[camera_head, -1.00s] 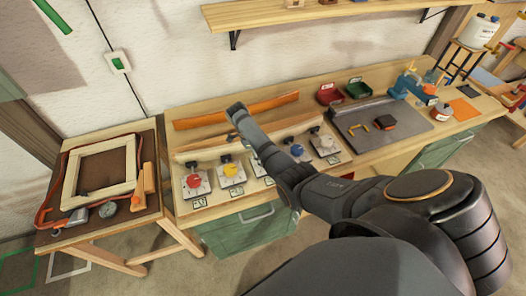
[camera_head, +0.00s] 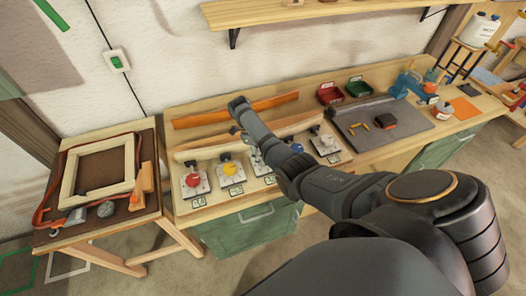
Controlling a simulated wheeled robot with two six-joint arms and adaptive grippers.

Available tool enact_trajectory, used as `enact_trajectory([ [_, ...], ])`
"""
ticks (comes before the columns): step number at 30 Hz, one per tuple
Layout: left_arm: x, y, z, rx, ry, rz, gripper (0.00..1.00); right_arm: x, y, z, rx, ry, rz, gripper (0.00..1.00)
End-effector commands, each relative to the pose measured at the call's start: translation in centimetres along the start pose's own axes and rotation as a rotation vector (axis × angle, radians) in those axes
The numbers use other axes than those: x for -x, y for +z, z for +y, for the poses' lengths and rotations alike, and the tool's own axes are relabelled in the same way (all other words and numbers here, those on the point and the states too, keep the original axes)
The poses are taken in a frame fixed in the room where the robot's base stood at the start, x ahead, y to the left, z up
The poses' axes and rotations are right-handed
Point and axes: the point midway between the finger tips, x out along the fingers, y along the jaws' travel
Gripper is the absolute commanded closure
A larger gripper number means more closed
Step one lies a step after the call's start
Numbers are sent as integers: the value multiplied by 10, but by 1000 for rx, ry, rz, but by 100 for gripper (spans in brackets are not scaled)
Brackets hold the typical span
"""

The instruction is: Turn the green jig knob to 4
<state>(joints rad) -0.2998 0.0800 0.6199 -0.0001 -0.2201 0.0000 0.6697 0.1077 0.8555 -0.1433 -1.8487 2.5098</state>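A row of jig knobs on square white plates stands along the front of the bench. I see a red knob (camera_head: 193,180), a yellow knob (camera_head: 229,168), a blue knob (camera_head: 297,148) and a pale grey knob (camera_head: 316,129). My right arm's far end (camera_head: 239,104) is above the bench, over this row. Its fingers cannot be made out, nor can contact with a knob. My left gripper is not in view.
A side table with a wooden frame (camera_head: 72,178) stands at the left.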

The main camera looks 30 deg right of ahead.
Motion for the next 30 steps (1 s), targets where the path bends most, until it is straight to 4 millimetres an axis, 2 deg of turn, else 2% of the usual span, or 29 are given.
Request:
enact_trajectory([
  [1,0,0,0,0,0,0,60,-2,0,1,0,3,4,51],
  [6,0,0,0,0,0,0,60,-1,0,1,0,2,3,29],
  [16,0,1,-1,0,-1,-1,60,2,0,0,1,0,1,29],
  [24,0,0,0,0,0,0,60,50,0,0,0,-1,-2,29],
  [30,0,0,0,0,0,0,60,72,0,0,1,1,1,29],
])
